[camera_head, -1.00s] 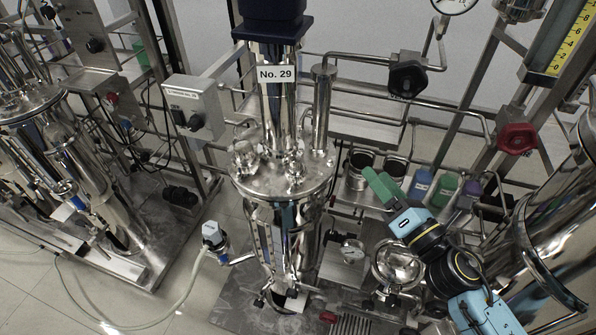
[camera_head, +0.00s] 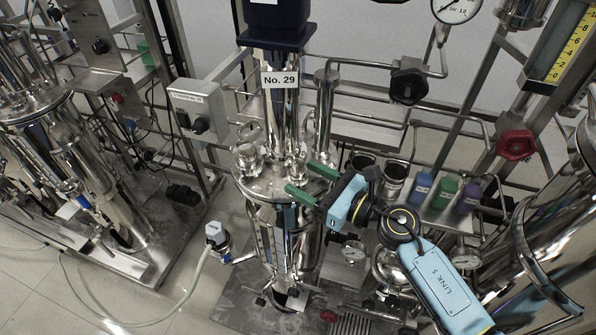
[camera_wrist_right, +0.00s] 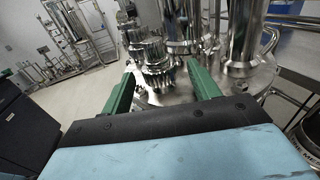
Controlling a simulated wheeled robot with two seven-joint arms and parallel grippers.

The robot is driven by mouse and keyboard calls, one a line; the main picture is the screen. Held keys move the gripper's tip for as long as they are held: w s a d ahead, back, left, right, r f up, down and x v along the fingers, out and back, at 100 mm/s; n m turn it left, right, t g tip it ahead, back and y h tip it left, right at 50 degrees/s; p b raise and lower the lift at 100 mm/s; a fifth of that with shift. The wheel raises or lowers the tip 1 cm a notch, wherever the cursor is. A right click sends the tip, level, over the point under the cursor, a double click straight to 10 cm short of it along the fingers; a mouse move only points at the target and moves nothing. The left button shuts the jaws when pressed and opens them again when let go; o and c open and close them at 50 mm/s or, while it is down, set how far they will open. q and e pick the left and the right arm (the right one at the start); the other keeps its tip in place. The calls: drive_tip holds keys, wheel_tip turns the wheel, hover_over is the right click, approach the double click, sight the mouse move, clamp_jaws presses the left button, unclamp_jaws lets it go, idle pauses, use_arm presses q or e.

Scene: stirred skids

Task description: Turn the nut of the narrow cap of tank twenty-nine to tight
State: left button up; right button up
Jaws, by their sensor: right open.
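Tank twenty-nine (camera_head: 283,225) is a shiny steel vessel in the middle of the head view, with a "No. 29" label (camera_head: 281,79) on its upper column. Small steel fittings stand on its lid, one at the left (camera_head: 247,160) and one at the front right (camera_head: 294,166); I cannot tell which is the narrow cap. My right gripper (camera_head: 300,177) is open, its green fingers at the lid's right edge. In the right wrist view, a ridged steel nut (camera_wrist_right: 155,56) stands ahead, between the lines of the open fingers (camera_wrist_right: 162,76). No contact is visible. My left gripper is not in view.
A grey control box (camera_head: 198,110) is left of the tank. Pipes with a black valve knob (camera_head: 408,86) and a red one (camera_head: 516,141) run at the right. Coloured bottles (camera_head: 444,192) stand behind my right arm. Another steel tank (camera_head: 555,235) is at far right.

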drive_tip(key=shift+x, duration=1.35)
drive_tip(key=shift+c, duration=0.4)
drive_tip(key=c, duration=0.9)
